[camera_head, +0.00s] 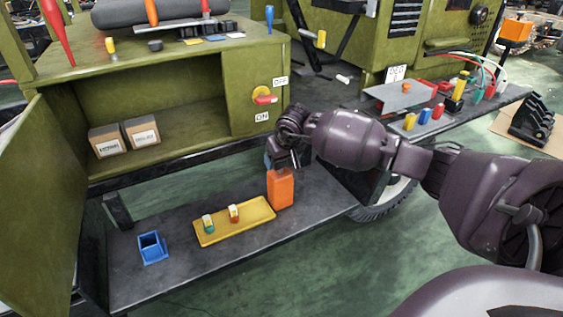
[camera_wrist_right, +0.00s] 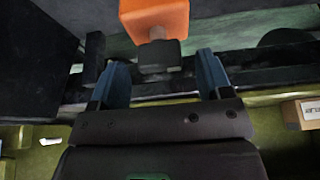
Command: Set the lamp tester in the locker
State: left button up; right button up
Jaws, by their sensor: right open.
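The lamp tester, which I take to be the orange block (camera_head: 281,188), stands upright on the low dark shelf, right of the yellow tray. In the right wrist view the orange block (camera_wrist_right: 155,18) has a grey stem and a black end piece. My right gripper (camera_head: 279,165) is at its top. The blue fingers (camera_wrist_right: 160,66) are open, one on each side of the black piece, with gaps showing. The green locker (camera_head: 190,107) stands open at the left, its door (camera_head: 40,200) swung out. My left gripper is not in view.
Two cardboard boxes (camera_head: 109,141) sit in the locker's left part; its floor to the right is clear. The yellow tray (camera_head: 252,218) holds two small coloured pieces. A blue open holder (camera_head: 152,248) stands at the shelf's left. A red-handled ON/OFF switch (camera_head: 264,96) sticks out beside the locker opening.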

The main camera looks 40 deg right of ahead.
jog(key=d+p+v, duration=0.1)
jog(key=p+v, duration=0.1)
jog(key=v, duration=0.7)
jog(key=shift+s+a+r, duration=0.15)
jog(key=shift+a+r, duration=0.2)
jog(key=shift+a, duration=0.15)
